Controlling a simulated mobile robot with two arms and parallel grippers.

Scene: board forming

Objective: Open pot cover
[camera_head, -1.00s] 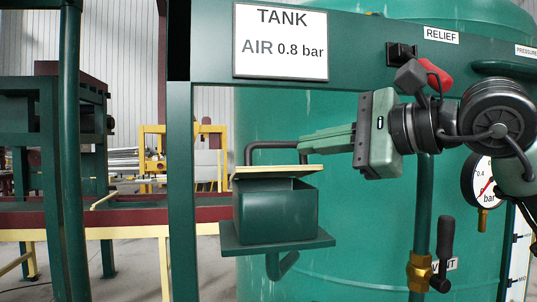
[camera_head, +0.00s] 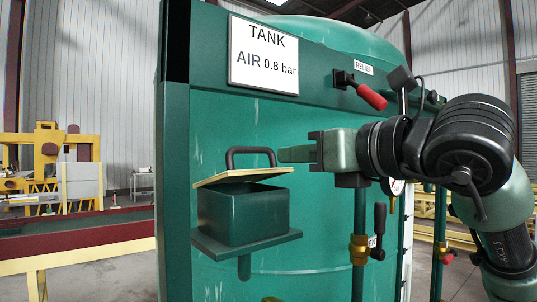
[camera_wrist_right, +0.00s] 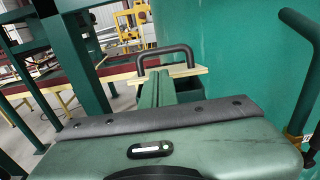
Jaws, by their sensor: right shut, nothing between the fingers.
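The pot is a dark green box (camera_head: 245,215) on a small green shelf fixed to the tank stand. Its cover is a thin cream plate (camera_head: 243,177) with a black arched handle (camera_head: 231,155). The cover sits askew on the box, with a narrow dark gap beneath it. My right gripper (camera_head: 284,154) is shut and empty, its fingertips just right of the handle and above the cover's right end. In the right wrist view, the shut fingers (camera_wrist_right: 158,82) point at the cover (camera_wrist_right: 190,73) and handle (camera_wrist_right: 150,54). Whether they touch is unclear. My left gripper is out of view.
The green tank (camera_head: 300,110) stands close behind the box. A red-handled relief valve (camera_head: 370,97) is above my right arm, and a brass vent valve (camera_head: 360,249) with a black lever is below it.

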